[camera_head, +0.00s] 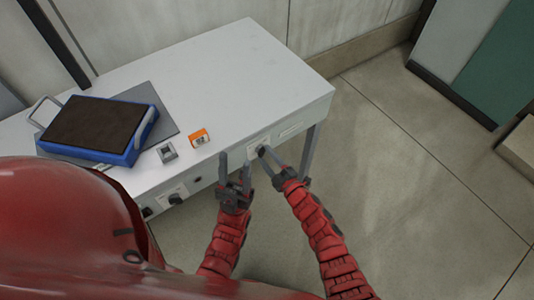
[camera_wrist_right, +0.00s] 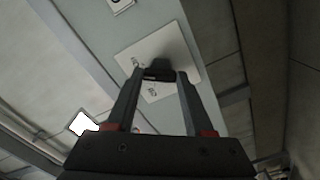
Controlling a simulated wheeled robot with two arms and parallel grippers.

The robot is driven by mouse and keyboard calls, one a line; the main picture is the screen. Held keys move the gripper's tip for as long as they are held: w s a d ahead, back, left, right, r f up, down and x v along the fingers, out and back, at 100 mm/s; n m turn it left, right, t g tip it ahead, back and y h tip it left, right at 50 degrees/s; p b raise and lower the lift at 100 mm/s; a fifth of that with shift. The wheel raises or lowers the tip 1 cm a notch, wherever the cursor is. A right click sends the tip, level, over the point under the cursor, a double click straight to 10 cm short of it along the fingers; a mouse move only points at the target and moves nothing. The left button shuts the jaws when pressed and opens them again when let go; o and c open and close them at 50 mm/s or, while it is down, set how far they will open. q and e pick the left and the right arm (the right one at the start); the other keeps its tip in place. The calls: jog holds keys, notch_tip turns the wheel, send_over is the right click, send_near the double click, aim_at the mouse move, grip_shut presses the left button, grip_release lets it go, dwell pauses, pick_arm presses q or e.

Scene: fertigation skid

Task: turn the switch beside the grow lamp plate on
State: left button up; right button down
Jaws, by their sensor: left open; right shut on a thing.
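A dark switch knob (camera_wrist_right: 158,71) sits on a white plate (camera_wrist_right: 183,50) with small marks too small to read. In the head view the switch plate (camera_head: 254,144) is on the front face of the white bench, near its right end. My right gripper (camera_head: 264,155) is shut on the knob; in the right wrist view its fingers (camera_wrist_right: 158,76) lie on either side of it. A pale label plate (camera_head: 290,130) is to the right of the switch; its text is unreadable. My left gripper (camera_head: 235,168) is open and empty, just left of the right one, before the bench front.
The white bench (camera_head: 245,80) carries a blue tray (camera_head: 132,152) with a dark top, a small grey box (camera_head: 167,152) and an orange item (camera_head: 199,138). Another dark knob (camera_head: 175,199) is farther left on the front face. The floor (camera_head: 400,180) at right is clear.

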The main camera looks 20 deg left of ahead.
jog(key=shift+m+p, duration=0.6)
jog(key=shift+m, duration=0.5)
jog(key=shift+c, duration=1.4)
grip_release()
jog(key=b+v, duration=0.1)
jog(key=v, duration=1.6)
jog(key=shift+d+b, duration=0.2)
jog(key=shift+b, duration=0.15)
